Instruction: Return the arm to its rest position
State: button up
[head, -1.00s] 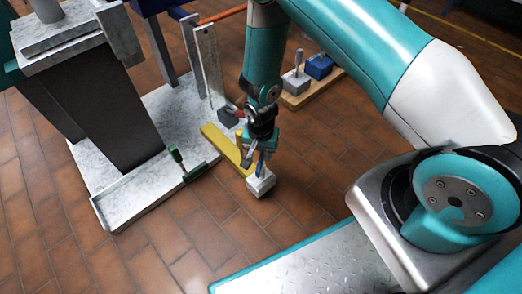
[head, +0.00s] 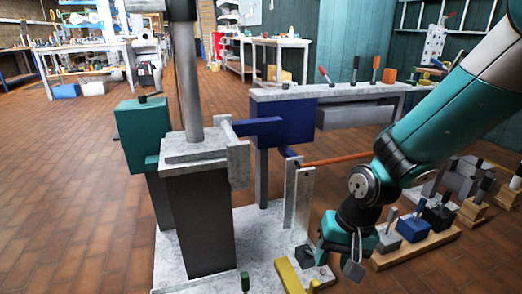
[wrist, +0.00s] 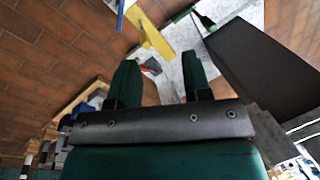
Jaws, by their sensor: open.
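My arm (head: 450,115) reaches down from the upper right in the head view, bent at the elbow. My gripper (head: 343,250) hangs low beside the marble-patterned base plate (head: 185,272). In the wrist view my gripper (wrist: 160,78) has its two green fingers well apart, with nothing held between them. Beyond the fingers are a yellow bar (wrist: 153,38) and a small part with a red end (wrist: 150,66). The yellow bar is also in the head view (head: 288,277), at the lower edge.
A dark pedestal (head: 200,225) with a grey mast (head: 185,80) stands left of my gripper. An upright metal plate (head: 298,195) and an orange rod (head: 335,159) are close by. A wooden rack (head: 415,248) of handled blocks is at right. Open tiled floor (head: 70,220) lies left.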

jog(key=s+r+n+y+p, duration=0.25)
jog(key=s+r+n, duration=0.55)
jog(key=s+r, duration=0.95)
notch_tip(320, 180, up, 39)
jog(key=w+p, duration=0.1)
jog(key=p, duration=3.7)
jog(key=shift+w+d+h, duration=0.2)
jog(key=shift+w+h, duration=0.1)
jog(key=shift+h, duration=0.15)
jog(key=shift+r, duration=0.1)
